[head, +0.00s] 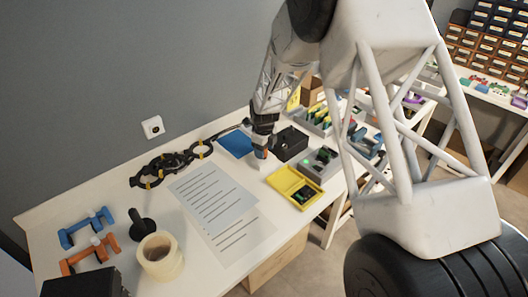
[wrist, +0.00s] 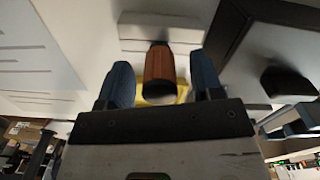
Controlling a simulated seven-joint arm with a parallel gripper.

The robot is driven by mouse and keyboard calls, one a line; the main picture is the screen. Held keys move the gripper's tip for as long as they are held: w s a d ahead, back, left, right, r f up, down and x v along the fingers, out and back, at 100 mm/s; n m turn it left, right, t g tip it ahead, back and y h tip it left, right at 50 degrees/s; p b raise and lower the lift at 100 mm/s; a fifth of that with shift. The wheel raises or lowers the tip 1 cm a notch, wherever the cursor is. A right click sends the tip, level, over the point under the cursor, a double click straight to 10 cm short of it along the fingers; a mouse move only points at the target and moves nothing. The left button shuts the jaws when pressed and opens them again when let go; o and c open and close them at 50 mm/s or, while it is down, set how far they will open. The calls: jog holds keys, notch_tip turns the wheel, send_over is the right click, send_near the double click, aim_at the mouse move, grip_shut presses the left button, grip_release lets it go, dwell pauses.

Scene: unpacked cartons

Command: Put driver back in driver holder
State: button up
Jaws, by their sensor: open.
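An orange-brown handle, apparently the driver (wrist: 159,68), shows in the wrist view between the two blue fingers of my gripper (wrist: 161,82). My gripper is open, with a visible gap on each side of the handle. In the head view my gripper (head: 262,146) is low over the table's far part, beside a black box, with a bit of orange at its tip. A pale stepped block (wrist: 145,32) lies just beyond the handle in the wrist view. I cannot tell whether it is the driver holder. The driver's shaft is hidden.
A black box (head: 290,144) stands close right of my gripper, and a yellow tray (head: 284,180) is in front. Printed sheets (head: 212,195) lie to the left. A tape roll (head: 160,257) and blue (head: 84,228) and orange (head: 88,256) clamp-like parts are farther left.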

jog(key=shift+r, duration=3.4)
jog(key=shift+s+d+r, duration=0.15)
jog(key=shift+d+r, duration=0.05)
jog(key=shift+r, duration=0.1)
jog(key=s+d+r+n+t, duration=0.1)
jog(key=s+d+r+n, duration=0.55)
jog(key=s+r, duration=0.35)
jog(key=s+d+r+n, duration=0.5)
jog(key=s+d+r, duration=0.3)
jog(key=s+r, duration=0.25)
jog(key=s+d+r+n, duration=0.1)
jog(key=s+n, duration=0.3)
jog(key=s, duration=0.5)
jog(key=s+d+r+n+t, duration=0.1)
jog(key=s+d+n, duration=0.3)
jog(key=s, duration=0.5)
jog(key=s+d+r+n, duration=0.1)
jog(key=s+d+n, duration=0.2)
jog(key=s, duration=0.6)
jog(key=shift+n+t, duration=0.3)
jog(key=shift+n, duration=0.35)
